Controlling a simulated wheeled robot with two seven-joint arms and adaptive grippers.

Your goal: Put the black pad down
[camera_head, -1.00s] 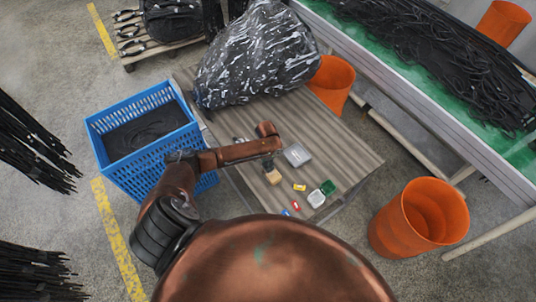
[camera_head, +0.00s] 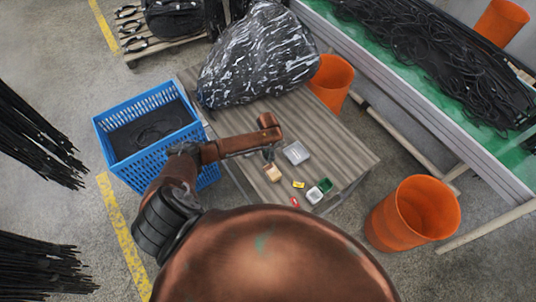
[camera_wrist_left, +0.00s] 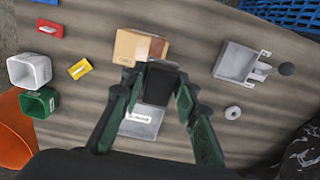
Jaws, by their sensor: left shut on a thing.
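The black pad (camera_wrist_left: 160,83) is a small dark block between the green fingers of my left gripper (camera_wrist_left: 161,78) in the left wrist view. The gripper is shut on it, above the ribbed tabletop (camera_wrist_left: 200,128). The pad is beside the tan box (camera_wrist_left: 140,47) and overlaps the grey box (camera_wrist_left: 141,123) in the picture; I cannot tell whether it touches either. In the head view my left gripper (camera_head: 269,156) is small and dark under the wrist, close to the tan box (camera_head: 273,173), and the pad cannot be made out. My right gripper is not in view.
White cup (camera_head: 314,195), green cup (camera_head: 325,185), yellow piece (camera_head: 299,184) and red piece (camera_head: 295,201) lie near the front edge. A large wrapped bundle (camera_head: 257,55) fills the table's back. A blue crate (camera_head: 150,140) stands left, an orange bin (camera_head: 412,214) right.

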